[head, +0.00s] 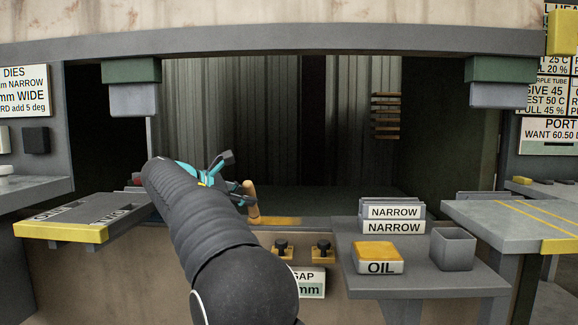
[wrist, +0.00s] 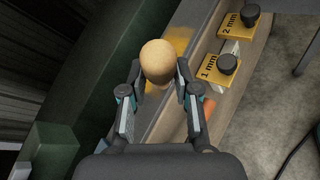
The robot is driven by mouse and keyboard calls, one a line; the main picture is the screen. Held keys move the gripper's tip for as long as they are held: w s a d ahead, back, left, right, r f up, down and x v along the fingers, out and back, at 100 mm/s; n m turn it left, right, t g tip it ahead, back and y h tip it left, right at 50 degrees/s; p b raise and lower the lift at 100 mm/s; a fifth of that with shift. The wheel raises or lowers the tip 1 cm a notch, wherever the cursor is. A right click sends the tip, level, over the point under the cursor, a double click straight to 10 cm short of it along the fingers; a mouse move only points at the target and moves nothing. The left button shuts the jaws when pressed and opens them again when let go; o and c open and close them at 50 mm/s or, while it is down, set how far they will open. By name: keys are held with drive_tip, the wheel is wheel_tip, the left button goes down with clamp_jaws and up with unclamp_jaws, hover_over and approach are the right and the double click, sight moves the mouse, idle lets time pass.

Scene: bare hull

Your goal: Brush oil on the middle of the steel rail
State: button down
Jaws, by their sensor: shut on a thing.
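My gripper (head: 246,190) is shut on a brush (head: 252,205) with a tan wooden handle. In the wrist view the handle's round end (wrist: 157,58) sits between the fingers of my gripper (wrist: 158,76); the bristles are hidden beneath it. The steel rail (wrist: 166,122) runs as a grey strip along the front of the opening. A yellow oily patch (wrist: 181,40) lies on it, also seen in the head view (head: 281,221) just right of the brush. The brush's lower end is at or just above the rail; contact cannot be told. The OIL pad (head: 378,255) sits on the right shelf.
Two knobs on yellow plates (head: 283,250), marked 1 mm (wrist: 228,64) and 2 mm (wrist: 250,16), stand in front of the rail. NARROW-labelled holders (head: 394,227) and a grey open box (head: 453,250) stand on the right shelf. A yellow-edged ledge (head: 60,232) is at left.

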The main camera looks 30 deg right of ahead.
drive_tip(key=shift+r, duration=4.1)
drive_tip(key=s+d+r, duration=0.4)
drive_tip(key=s+d, duration=0.2)
drive_tip(key=d, duration=0.3)
drive_tip(key=shift+s+a+f, duration=0.1)
drive_tip(key=shift+f, duration=2.15)
